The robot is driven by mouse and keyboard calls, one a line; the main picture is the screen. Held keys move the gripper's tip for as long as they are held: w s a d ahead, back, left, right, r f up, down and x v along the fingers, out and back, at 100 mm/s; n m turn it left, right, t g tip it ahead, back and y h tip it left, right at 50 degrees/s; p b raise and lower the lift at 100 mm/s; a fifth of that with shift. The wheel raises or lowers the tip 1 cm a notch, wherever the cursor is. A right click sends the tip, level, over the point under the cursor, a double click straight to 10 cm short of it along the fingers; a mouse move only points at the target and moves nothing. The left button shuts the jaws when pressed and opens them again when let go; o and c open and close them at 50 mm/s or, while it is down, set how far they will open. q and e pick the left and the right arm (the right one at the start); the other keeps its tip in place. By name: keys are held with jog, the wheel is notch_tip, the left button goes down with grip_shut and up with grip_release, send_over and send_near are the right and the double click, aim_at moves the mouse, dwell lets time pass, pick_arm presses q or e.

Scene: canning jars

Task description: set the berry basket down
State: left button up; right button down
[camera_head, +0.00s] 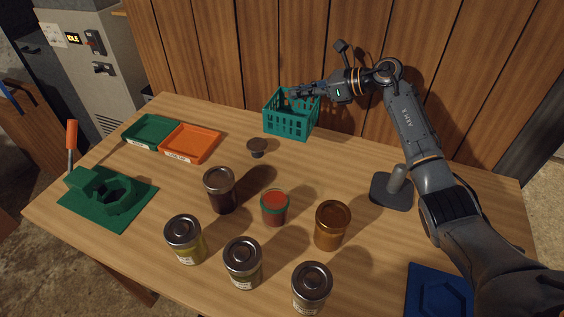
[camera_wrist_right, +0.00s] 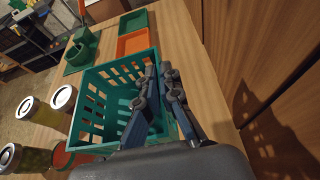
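The berry basket (camera_head: 291,117) is a teal, slotted, open-topped crate at the back of the table. My right gripper (camera_head: 298,92) reaches it from the right, at its upper rim. In the right wrist view the basket (camera_wrist_right: 92,98) looks empty and roughly level. There the two fingers of my right gripper (camera_wrist_right: 160,82) are close together, astride the basket's near wall, one inside and one outside. They look shut on that wall. I cannot tell clearly whether the basket's bottom touches the table. My left gripper is not in view.
Green (camera_head: 149,131) and orange (camera_head: 190,142) trays lie left. A wooden wall (camera_head: 230,50) rises behind.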

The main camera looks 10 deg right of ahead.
aim_at(292, 137)
jog(key=s+a, duration=0.1)
jog(key=s+a+f+p, duration=0.1)
jog(key=s, duration=0.1)
jog(key=s+a+f, duration=0.1)
jog(key=s, duration=0.1)
jog(key=shift+a+f+p, duration=0.2)
jog(key=shift+a+p, duration=0.15)
jog(key=shift+p, duration=0.05)
jog(key=s+f, duration=0.1)
jog(key=s+a+f, duration=0.1)
jog(key=f, duration=0.1)
jog(key=s+a+f+p, duration=0.1)
jog(key=f, duration=0.1)
jog(key=shift+s+a, duration=0.1)
jog(key=shift+a, duration=0.1)
jog(key=f, duration=0.1)
jog(key=f+p, duration=0.1)
jog(key=s+f, duration=0.1)
jog(key=f, duration=0.1)
jog(key=shift+a, duration=0.35)
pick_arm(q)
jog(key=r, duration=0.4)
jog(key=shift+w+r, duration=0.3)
pick_arm(e)
jog(key=shift+w+f, duration=0.1)
jog(key=shift+f, duration=0.15)
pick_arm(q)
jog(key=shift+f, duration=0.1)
